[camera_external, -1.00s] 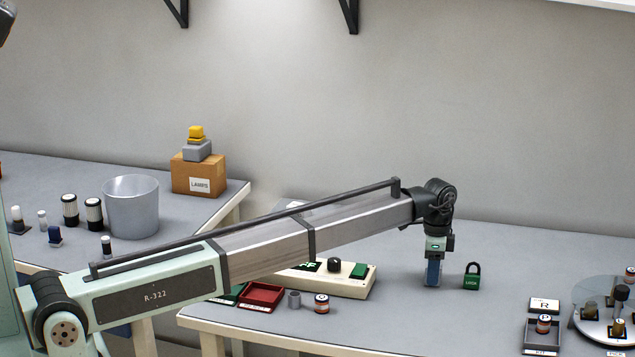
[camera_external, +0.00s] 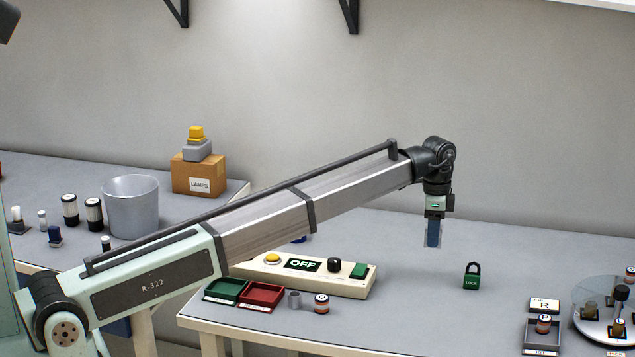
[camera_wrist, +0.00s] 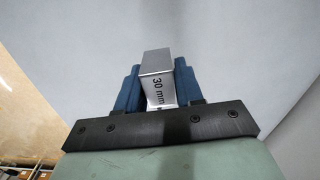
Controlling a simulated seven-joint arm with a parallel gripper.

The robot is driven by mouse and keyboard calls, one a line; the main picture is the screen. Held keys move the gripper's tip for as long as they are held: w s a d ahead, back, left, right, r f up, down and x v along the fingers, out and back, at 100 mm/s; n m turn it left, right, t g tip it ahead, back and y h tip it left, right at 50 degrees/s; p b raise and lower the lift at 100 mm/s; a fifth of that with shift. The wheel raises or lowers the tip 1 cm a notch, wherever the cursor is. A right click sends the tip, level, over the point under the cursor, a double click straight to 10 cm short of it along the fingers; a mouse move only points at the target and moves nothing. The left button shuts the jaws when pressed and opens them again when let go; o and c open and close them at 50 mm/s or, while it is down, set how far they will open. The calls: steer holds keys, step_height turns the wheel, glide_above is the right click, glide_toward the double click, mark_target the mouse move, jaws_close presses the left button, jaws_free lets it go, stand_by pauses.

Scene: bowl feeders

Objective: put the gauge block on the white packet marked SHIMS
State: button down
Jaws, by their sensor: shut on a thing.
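My gripper (camera_external: 433,240) is raised clear above the grey bench in the outside view. In the wrist view its blue fingers (camera_wrist: 156,88) are shut on the gauge block (camera_wrist: 160,88), a silver metal block marked "30 mm". The block sits between the two fingers, with one marked face towards the camera. In the outside view the block is too small to make out clearly at the fingertips. I cannot make out the white packet marked SHIMS in either view.
A green padlock (camera_external: 471,277) stands right of my gripper. The control box marked OFF (camera_external: 345,283), a green tray (camera_external: 226,291) and a red tray (camera_external: 261,296) are to the left. A turntable (camera_external: 592,328) and grey bin (camera_external: 541,337) are at the right. The bench behind is clear.

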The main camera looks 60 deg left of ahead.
steer(key=s+a+r, duration=0.1)
steer(key=s+a, duration=0.3)
steer(key=a, duration=1.3)
steer(key=s+a+r+m, duration=0.1)
steer(key=s+a, duration=0.2)
steer(key=a, duration=1.3)
steer(key=s+a+r, duration=0.2)
steer(key=s+a, duration=0.2)
steer(key=a, duration=1.3)
steer(key=shift+s+d+f, duration=0.1)
steer(key=shift+d+f, duration=0.05)
steer(key=shift+f, duration=4.95)
steer(key=shift+f, duration=0.1)
steer(key=c, duration=0.7)
jaws_free()
